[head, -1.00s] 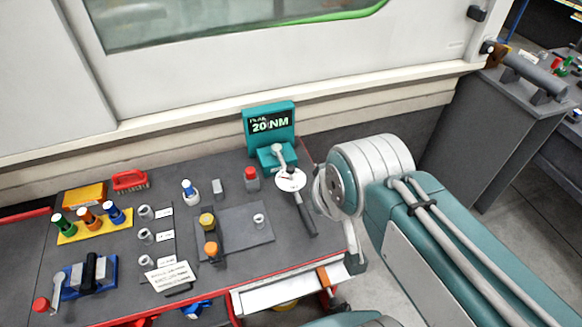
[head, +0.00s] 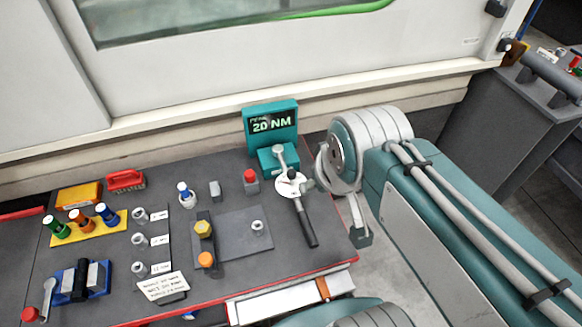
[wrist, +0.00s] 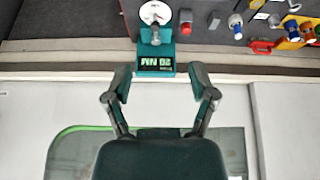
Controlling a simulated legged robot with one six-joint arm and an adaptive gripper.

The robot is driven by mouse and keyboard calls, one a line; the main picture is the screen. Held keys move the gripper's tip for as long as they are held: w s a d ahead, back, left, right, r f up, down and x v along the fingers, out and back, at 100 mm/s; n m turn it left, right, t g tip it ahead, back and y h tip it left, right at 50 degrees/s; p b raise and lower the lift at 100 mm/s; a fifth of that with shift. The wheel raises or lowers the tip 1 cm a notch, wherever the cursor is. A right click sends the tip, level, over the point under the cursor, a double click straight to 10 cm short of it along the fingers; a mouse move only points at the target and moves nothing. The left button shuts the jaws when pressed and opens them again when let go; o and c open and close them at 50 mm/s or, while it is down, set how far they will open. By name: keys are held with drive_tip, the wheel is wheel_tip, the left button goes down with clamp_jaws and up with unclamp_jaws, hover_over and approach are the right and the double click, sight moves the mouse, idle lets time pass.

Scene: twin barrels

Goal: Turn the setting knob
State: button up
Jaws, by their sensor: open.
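A teal torque tester (head: 271,118) with a lit display reading 20 NM stands at the back of the bench. It also shows upside down in the wrist view (wrist: 154,65). In front of it is a white round dial (head: 288,186) with a dark-handled wrench (head: 305,222) lying across it. A grey lever-like part (head: 279,157) sits on the tester's base. I cannot tell which of these parts is the setting knob. My gripper (wrist: 161,82) is open and empty in the wrist view, its fingers apart on either side of the tester's display, with no contact visible.
The dark bench (head: 240,275) holds a grey plate (head: 238,222), bolts, a red-capped block (head: 250,180), a yellow rack (head: 88,229) with coloured sockets and a blue holder (head: 80,281). A pale wall (head: 250,60) rises behind. My arm fills the right side.

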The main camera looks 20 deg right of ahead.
drive_tip(key=n+g, duration=0.5)
drive_tip(key=n, duration=0.8)
hover_over(291, 172)
wheel_tip(291, 172, down, 12)
wheel_tip(291, 172, down, 10)
drive_tip(key=shift+s+f, duration=0.1)
drive_tip(key=shift+f, duration=0.05)
clamp_jaws()
